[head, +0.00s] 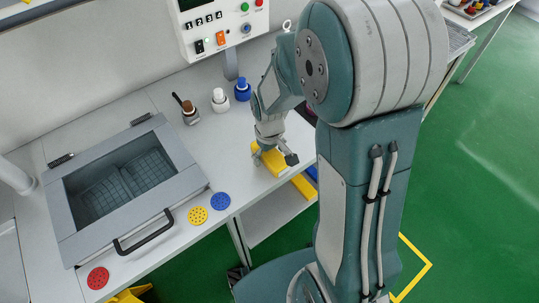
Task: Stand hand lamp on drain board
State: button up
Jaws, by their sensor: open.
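A yellow object (271,160), which may be the hand lamp, is at the right front edge of the white worktop. My gripper (274,157) is right over it, pointing down with its fingers apart. One dark fingertip shows to the right of the yellow object. I cannot tell whether the fingers touch it, and the gripper hides part of it. I cannot identify the drain board for sure. A grey ribbed surface (459,39) behind my arm at the upper right may be it, and my arm hides part of it.
A grey windowed lid (187,184) with a black handle fills the worktop's left. Brown (190,115), white (220,101) and blue (242,90) bottles stand behind. Red (98,278), yellow (198,215) and blue (220,201) discs lie in front. A control box (222,25) hangs above.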

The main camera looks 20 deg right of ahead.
jog(key=shift+r, duration=0.1)
jog(key=c, duration=1.2)
